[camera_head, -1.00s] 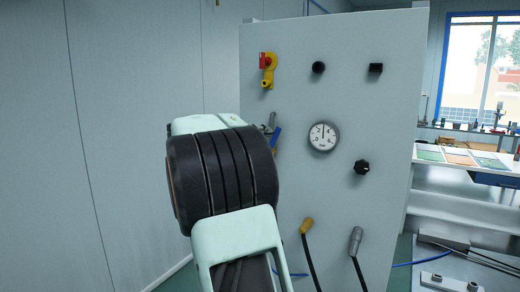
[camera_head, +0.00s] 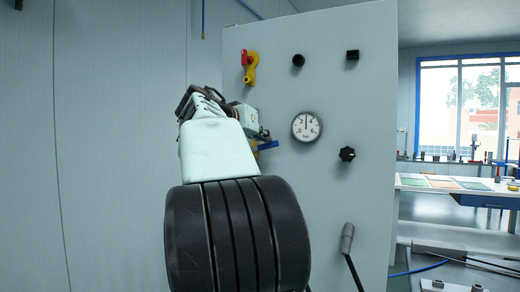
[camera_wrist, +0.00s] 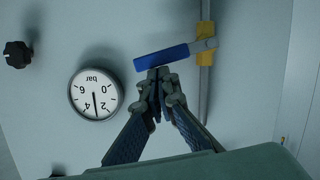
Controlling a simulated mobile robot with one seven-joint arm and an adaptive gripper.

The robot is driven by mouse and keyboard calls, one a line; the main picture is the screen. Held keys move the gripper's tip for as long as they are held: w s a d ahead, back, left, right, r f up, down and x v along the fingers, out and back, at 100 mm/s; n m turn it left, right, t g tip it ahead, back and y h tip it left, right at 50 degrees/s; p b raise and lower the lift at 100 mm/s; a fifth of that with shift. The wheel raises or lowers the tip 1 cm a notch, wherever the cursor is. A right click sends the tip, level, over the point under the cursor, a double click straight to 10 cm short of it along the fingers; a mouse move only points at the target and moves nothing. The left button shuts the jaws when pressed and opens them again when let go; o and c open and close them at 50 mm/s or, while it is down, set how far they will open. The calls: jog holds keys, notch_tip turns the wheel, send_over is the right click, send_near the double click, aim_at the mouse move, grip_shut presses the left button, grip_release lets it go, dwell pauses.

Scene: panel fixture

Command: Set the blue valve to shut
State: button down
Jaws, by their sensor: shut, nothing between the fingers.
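The blue valve's handle (camera_wrist: 162,57) sticks out left from a pipe with yellow fittings (camera_wrist: 205,57) in the wrist view. It lies nearly square across the pipe, slightly tilted. In the head view the blue handle (camera_head: 268,145) points right, close to level, its pivot partly hidden by my arm. My gripper (camera_wrist: 158,76) is shut and empty. Its fingertips are at the handle's long edge, below it in the wrist picture and on its upper side in the head view. They look touching or nearly so. My gripper (camera_head: 264,134) is partly hidden in the head view.
The grey panel (camera_head: 340,200) also carries a gauge (camera_head: 306,126), a red and yellow valve (camera_head: 249,67), black knobs (camera_head: 347,154) and a grey-tipped lever (camera_head: 347,238). The gauge (camera_wrist: 96,93) is left of my fingers in the wrist view. A bench (camera_head: 440,185) stands right.

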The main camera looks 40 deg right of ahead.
jog(key=shift+s+d+f+m+t+b, duration=0.1)
jog(key=shift+s+f+m+t+b, duration=0.15)
jog(key=shift+f+m+b, duration=0.4)
jog(key=shift+s+d+f+m+t+b, duration=0.15)
jog(key=shift+f+m+t+b, duration=0.15)
jog(key=shift+b, duration=0.65)
jog(key=shift+a+r, duration=0.1)
jog(key=shift+r, duration=0.05)
